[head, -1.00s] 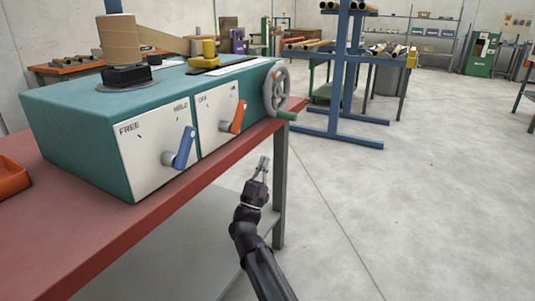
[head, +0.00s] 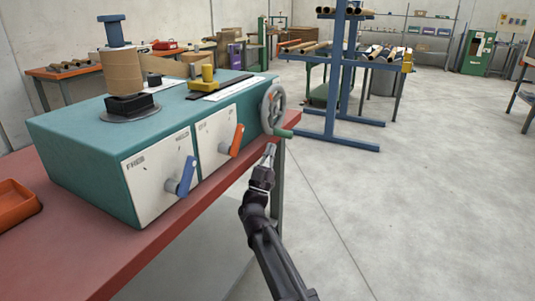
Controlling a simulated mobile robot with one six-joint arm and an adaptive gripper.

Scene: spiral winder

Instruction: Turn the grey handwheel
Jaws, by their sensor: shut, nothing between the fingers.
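The grey handwheel (head: 267,109) is on the right end of the teal winder housing (head: 70,130). It is a spoked ring, seen at a slant. Its green handle (head: 283,134) sticks out to the right from the bottom of the rim. My gripper (head: 270,150) is just below the green handle, pointing up, with its fingers shut and empty. A small gap seems to lie between the fingertips and the handle; whether they touch is hard to tell.
A blue lever (head: 186,177) and an orange lever (head: 236,141) stick out from the white front panels. The red bench top (head: 120,245) runs along below the housing, with an orange tray (head: 14,203) at left. Open floor lies to the right.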

